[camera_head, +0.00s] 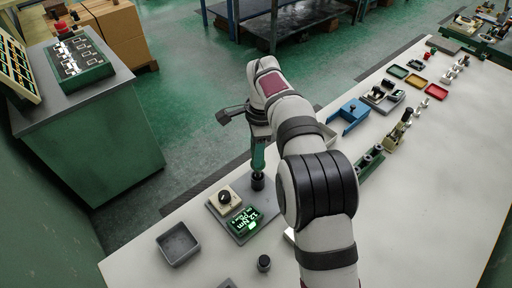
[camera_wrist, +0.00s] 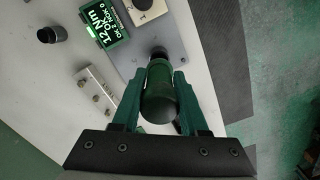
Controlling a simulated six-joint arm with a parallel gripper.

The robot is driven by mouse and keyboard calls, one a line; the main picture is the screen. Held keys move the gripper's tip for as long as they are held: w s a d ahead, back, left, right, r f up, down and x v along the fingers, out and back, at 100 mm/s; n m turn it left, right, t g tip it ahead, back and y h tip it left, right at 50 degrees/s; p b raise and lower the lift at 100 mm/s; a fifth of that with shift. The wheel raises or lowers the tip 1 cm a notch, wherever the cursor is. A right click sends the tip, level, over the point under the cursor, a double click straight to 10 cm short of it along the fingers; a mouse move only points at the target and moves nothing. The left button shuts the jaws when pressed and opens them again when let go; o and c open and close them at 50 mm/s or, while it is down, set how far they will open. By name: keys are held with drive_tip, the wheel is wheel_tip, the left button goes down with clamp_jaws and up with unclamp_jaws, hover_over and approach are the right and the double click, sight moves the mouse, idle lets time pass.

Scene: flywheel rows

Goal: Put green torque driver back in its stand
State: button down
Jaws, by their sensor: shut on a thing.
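The green torque driver (camera_head: 258,158) is upright below my gripper in the head view. In the wrist view its rounded green end (camera_wrist: 159,100) is between the two green fingers of my gripper (camera_wrist: 158,98), which is shut on it. A black round piece (camera_head: 257,183) is directly under the driver, at the edge of the grey stand plate (camera_head: 243,239); it also shows in the wrist view (camera_wrist: 159,53). I cannot tell whether it is a holder or the driver's lower part, nor whether the driver is seated. The plate carries a lit green display (camera_head: 245,221) and a dial block (camera_head: 225,198).
An empty grey tray (camera_head: 178,244) and a small black knob-like part (camera_head: 264,263) are on the white table near the plate. A blue holder (camera_head: 349,117) and several fixtures stand beyond my arm. The table's left edge is close to the stand.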

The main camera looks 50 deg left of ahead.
drive_tip(key=shift+f, duration=1.1)
drive_tip(key=shift+c, duration=1.8)
unclamp_jaws()
drive_tip(key=r, duration=1)
drive_tip(key=w+r, duration=0.1)
drive_tip(key=r, duration=0.4)
drive_tip(key=shift+d+r, duration=0.3)
drive_tip(key=shift+r, duration=0.05)
